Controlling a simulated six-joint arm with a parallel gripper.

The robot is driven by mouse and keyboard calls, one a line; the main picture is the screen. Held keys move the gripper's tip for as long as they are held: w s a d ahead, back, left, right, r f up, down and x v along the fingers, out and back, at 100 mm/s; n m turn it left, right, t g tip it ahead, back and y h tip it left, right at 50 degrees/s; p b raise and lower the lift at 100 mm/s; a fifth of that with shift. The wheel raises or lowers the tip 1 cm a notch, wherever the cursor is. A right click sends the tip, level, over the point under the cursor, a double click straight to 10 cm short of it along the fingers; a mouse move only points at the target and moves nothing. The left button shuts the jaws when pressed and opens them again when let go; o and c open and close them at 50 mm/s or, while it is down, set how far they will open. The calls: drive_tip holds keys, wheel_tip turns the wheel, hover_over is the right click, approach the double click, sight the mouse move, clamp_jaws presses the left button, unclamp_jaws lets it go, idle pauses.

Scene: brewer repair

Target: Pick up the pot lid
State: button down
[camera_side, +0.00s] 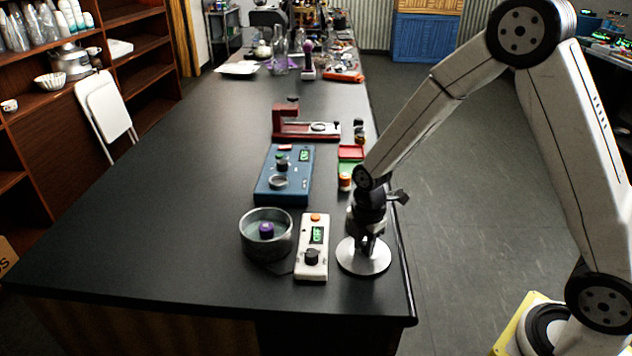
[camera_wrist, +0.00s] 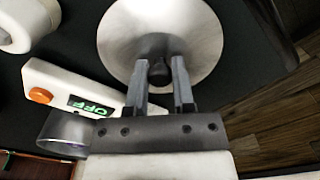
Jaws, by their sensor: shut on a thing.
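The pot lid (camera_side: 363,260) is a round, pale metal disc with a dark knob, at the front right of the black table in the side view. It also shows in the wrist view (camera_wrist: 125,40), with its knob between my fingers. My gripper (camera_side: 369,243) points down at the lid's middle and is shut on the knob. In the wrist view my gripper (camera_wrist: 159,74) has one finger on each side of the dark knob. I cannot tell whether the lid touches the table.
A white device (camera_side: 313,262) with a green display stands just left of the lid. A grey pot (camera_side: 245,245) with a purple thing inside is further left. A blue device (camera_side: 268,186) and a red stand (camera_side: 290,133) are behind. The table's right edge is close to the lid.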

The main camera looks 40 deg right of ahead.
drive_tip(key=shift+r, duration=0.1)
drive_tip(key=shift+r, duration=0.85)
drive_tip(key=s+r, duration=1.1)
drive_tip(key=s, duration=0.3)
idle(0.3)
